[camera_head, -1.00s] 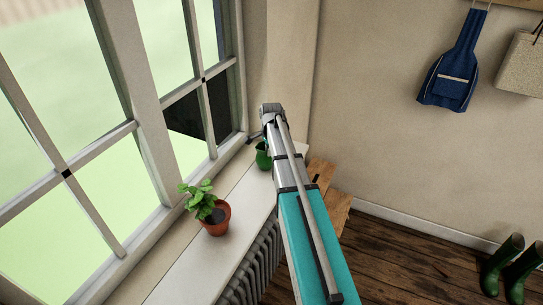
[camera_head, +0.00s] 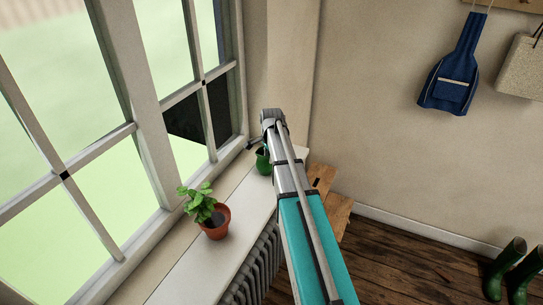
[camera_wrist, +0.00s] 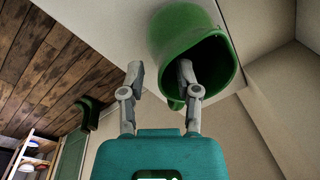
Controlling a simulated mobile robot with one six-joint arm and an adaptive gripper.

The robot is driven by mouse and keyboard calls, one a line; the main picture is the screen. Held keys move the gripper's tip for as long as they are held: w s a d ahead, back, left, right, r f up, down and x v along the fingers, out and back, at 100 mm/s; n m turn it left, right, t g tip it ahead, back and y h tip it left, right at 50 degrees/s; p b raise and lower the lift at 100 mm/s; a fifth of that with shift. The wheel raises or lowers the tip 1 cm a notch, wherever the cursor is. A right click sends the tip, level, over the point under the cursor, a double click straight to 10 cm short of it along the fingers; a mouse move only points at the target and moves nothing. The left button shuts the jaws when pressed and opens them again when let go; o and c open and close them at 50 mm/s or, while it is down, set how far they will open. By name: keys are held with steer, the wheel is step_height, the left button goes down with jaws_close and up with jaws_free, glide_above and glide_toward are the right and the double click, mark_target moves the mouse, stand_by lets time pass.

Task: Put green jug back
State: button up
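The green jug (camera_head: 262,161) stands on the white window sill (camera_head: 246,203) at its far end, partly hidden by my arm. In the wrist view the jug (camera_wrist: 172,33) shows its dark open mouth towards my gripper. My gripper (camera_wrist: 160,70) is at the jug's rim with its two fingers apart. The right finger overlaps the mouth and the left finger is outside the wall. A gap shows between the left finger and the jug. I cannot tell whether the right finger touches it.
A potted plant (camera_head: 213,222) stands nearer on the sill, beside the window. A radiator (camera_head: 254,270) is below the sill. A wooden bench or stool (camera_head: 336,207) is right of the sill. Green boots (camera_head: 505,268) stand on the floor at the right; a blue bag (camera_head: 449,75) hangs on the wall.

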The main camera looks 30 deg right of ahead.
steer(key=shift+r, duration=0.2)
step_height(320, 180, up, 12)
steer(key=s+p, duration=0.1)
steer(key=p, duration=1.1)
steer(key=shift+s, duration=0.2)
steer(key=shift+f, duration=0.1)
stand_by(0.6)
steer(key=s+a+n+g, duration=0.1)
steer(key=s+a+n, duration=1.6)
steer(key=s+a, duration=0.4)
steer(key=shift+s+a, duration=0.3)
steer(key=shift+a, duration=0.1)
